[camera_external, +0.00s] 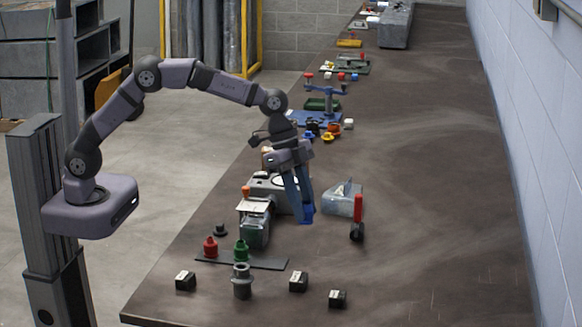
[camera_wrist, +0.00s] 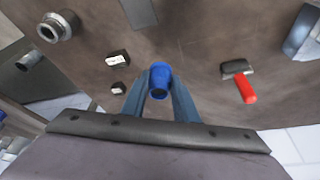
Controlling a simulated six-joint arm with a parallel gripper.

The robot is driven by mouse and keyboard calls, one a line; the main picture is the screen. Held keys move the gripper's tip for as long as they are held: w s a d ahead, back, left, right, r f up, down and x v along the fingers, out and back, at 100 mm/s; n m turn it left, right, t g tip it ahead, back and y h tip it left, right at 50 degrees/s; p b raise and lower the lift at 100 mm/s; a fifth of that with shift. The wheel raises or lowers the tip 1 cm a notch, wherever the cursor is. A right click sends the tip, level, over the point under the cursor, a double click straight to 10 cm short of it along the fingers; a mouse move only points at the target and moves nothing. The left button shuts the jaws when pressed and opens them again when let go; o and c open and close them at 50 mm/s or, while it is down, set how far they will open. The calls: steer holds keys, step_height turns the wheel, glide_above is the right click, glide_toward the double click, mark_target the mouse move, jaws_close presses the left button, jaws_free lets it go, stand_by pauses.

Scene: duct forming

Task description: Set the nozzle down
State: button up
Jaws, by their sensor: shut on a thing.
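A blue nozzle (camera_wrist: 160,76) is between the fingertips of my gripper (camera_wrist: 160,95) in the wrist view. My gripper (camera_external: 303,210) is shut on it and points down over the table. In the external view the blue nozzle (camera_external: 308,214) shows at the fingertips, partly hidden by them. I cannot tell whether its lower end touches the table. A red nozzle (camera_external: 210,248) and a green nozzle (camera_external: 241,251) stand on a dark flat plate (camera_external: 272,264) at the front left.
A grey flanged fitting (camera_external: 242,282) and several small dark blocks (camera_external: 298,281) stand near the front edge. A red-handled tool (camera_external: 357,218) and a grey metal piece (camera_external: 344,199) lie right of my gripper. The table's right side (camera_external: 440,220) is clear.

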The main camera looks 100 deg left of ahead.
steer(key=shift+w+a+f+n+y+p, duration=0.3)
steer(key=shift+w+a+n+y+p, duration=0.3)
steer(key=shift+w+a+n, duration=1.5)
steer(key=shift+w+a+f+n+y+p, duration=0.25)
steer(key=shift+w+a+n+y+p, duration=0.6)
steer(key=shift+w, duration=2.4)
steer(key=shift+n+t+h, duration=0.25)
steer(key=shift+t, duration=0.15)
steer(key=shift+d+f+p, duration=0.15)
steer(key=shift+f+p, duration=0.35)
steer(key=shift+f, duration=2)
steer(key=shift+d+f+p, duration=0.1)
steer(key=shift+f+p, duration=0.35)
steer(key=shift+f, duration=2.05)
steer(key=shift+f, duration=0.15)
steer(key=o, duration=1)
